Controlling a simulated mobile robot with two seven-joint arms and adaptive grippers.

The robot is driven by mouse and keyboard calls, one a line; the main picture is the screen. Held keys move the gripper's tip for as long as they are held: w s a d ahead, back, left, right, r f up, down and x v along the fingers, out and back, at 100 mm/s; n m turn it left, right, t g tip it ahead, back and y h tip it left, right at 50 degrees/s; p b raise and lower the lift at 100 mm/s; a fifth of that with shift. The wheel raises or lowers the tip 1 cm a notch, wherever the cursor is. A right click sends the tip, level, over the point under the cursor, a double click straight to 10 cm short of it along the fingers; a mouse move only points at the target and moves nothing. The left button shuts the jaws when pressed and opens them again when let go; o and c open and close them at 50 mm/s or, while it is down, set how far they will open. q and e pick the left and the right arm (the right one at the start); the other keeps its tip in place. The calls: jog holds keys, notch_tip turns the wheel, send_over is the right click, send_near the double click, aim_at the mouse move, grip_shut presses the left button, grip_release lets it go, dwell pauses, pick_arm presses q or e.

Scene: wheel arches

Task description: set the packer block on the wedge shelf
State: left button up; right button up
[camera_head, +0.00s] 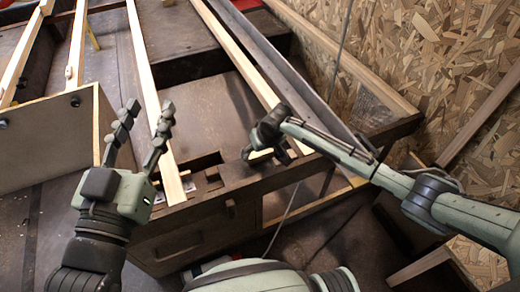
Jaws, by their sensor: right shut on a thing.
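My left gripper (148,107) is open and empty, its two fingers pointing up, in front of a long pale strip. My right gripper (267,153) reaches in from the right over the front edge of the dark wooden bench. It is shut on a small pale wooden piece (258,155), which looks like the packer block. The gripper's fingers and body hide most of this piece. I cannot clearly tell which surface is the wedge shelf, nor whether the piece touches the bench below.
The dark bench (188,232) has slots in its top near the front. Long pale strips (146,65) run away from me across it. A pale-edged brown panel (45,143) stands at left. A chipboard wall (440,60) closes off the right. A thin cable hangs near the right gripper.

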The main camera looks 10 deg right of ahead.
dwell(0.4)
jog(key=o, duration=1.2)
jog(key=shift+o, duration=0.2)
jog(key=v, duration=1.2)
